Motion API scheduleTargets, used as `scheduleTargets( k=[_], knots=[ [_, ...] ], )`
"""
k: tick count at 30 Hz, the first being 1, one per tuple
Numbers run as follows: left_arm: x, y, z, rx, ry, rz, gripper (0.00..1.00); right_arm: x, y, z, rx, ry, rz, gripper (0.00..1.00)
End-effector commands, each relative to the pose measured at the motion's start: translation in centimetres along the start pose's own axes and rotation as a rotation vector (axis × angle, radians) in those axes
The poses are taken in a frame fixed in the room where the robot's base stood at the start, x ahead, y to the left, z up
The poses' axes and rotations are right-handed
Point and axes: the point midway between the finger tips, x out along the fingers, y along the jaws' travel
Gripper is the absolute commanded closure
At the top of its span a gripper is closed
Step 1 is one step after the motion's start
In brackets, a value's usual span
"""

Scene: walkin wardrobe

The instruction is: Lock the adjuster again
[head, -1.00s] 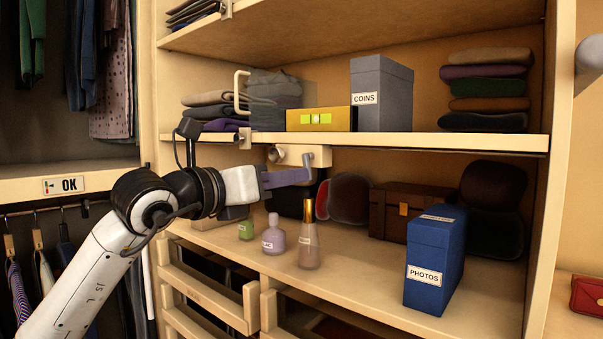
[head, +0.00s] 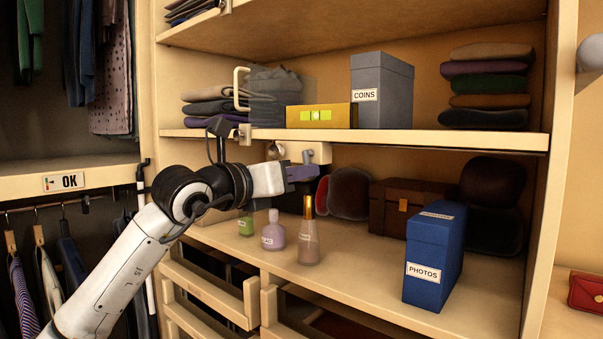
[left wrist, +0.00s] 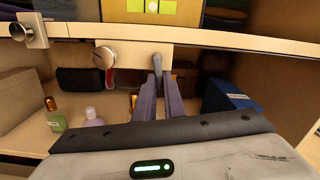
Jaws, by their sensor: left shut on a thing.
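The adjuster is a cream block (head: 318,150) under the front edge of the middle shelf, with a round metal knob (head: 274,151) at its left and a grey lever (head: 307,157). In the left wrist view the block (left wrist: 132,55), the knob (left wrist: 104,57) and the lever (left wrist: 157,64) are straight ahead. My left gripper (head: 313,172) has its purple fingers shut on the lever; in the left wrist view the fingers (left wrist: 160,82) lie either side of its lower end. The fingers hide part of the lever. My right gripper is not in view.
On the middle shelf stand a yellow box with a green level (head: 320,117) and a grey COINS box (head: 381,92). Below are a purple bottle (head: 273,236), a taller bottle (head: 309,240), a green bottle (head: 246,226) and a blue PHOTOS box (head: 432,257).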

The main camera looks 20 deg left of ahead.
Motion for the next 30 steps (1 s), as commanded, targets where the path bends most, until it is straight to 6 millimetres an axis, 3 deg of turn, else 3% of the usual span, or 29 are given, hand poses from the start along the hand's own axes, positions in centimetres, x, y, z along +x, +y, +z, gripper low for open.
scheduleTargets(
  k=[9, 18, 19, 22, 30],
  knots=[
    [0.0, 0.7, 0.1, 0.214, -0.002, 0.001, 1.00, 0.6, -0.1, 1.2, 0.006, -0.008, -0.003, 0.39],
    [0.0, 0.7, 0.2, 0.229, -0.001, 0.001, 1.00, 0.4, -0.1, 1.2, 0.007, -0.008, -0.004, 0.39],
    [0.0, 0.7, 0.2, 0.229, -0.001, 0.001, 0.87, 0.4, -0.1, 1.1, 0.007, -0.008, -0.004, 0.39],
    [0.0, 0.7, 0.2, 0.228, -0.001, 0.001, 0.72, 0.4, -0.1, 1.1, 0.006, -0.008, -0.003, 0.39],
    [-0.1, 0.7, 0.1, 0.227, -0.001, 0.000, 0.72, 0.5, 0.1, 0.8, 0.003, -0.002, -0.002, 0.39]
  ],
)
